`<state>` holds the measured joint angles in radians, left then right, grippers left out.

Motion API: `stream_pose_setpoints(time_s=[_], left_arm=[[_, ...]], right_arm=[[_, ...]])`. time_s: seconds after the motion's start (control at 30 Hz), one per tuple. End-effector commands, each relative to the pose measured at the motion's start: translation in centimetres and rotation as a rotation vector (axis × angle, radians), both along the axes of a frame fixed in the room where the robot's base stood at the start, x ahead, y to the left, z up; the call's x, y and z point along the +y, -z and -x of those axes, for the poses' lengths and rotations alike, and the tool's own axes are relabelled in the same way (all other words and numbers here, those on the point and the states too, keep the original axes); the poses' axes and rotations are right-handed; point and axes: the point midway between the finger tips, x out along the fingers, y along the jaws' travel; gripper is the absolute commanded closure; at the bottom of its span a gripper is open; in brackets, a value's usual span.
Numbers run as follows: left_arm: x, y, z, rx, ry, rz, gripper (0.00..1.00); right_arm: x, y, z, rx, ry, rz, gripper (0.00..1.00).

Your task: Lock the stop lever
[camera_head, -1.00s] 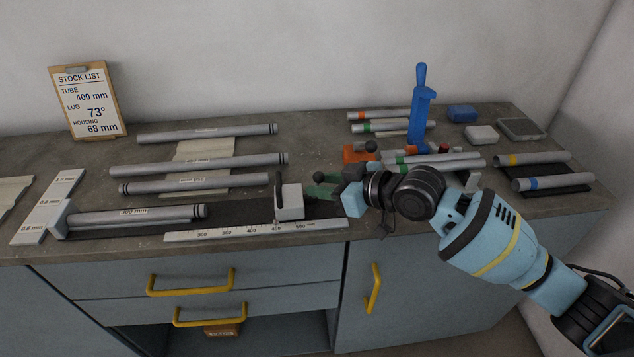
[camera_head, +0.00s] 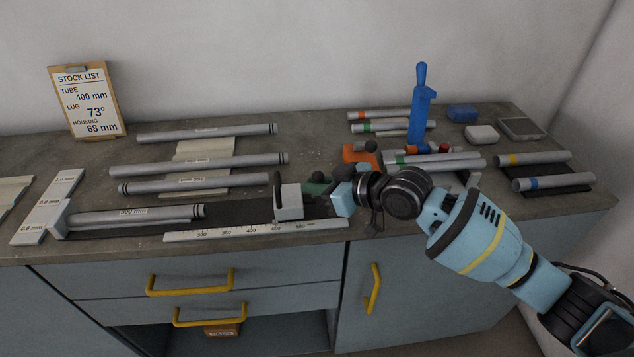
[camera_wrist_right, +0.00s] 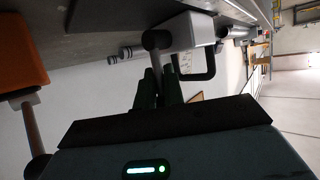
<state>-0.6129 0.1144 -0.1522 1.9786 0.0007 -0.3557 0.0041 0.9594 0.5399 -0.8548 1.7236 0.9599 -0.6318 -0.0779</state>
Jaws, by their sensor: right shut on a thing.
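I cannot tell the lever's exact angle. My left gripper is not in view.
A grey tube (camera_head: 135,215) lies in the jig to the left. The white scale (camera_head: 255,230) runs along the front edge. An orange block (camera_head: 360,154) with a dark-knobbed lever stands close behind my right gripper. More tubes (camera_head: 440,163) lie to the right.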

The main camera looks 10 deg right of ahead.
Motion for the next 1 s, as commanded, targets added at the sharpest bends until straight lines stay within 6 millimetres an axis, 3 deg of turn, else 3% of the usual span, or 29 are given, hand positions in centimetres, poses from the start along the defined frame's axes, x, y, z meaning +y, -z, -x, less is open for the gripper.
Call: stream_pose_setpoints(time_s=[0.2,0.63,1.0], left_arm=[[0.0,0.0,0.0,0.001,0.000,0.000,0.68],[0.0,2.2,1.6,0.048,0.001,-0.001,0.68],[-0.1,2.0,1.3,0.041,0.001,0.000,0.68]], right_arm=[[0.0,-0.5,0.2,-0.073,0.000,-0.005,1.00],[0.0,0.2,2.0,-0.474,0.001,-0.005,1.00],[0.0,-0.4,2.1,-0.525,0.001,-0.007,1.00]])
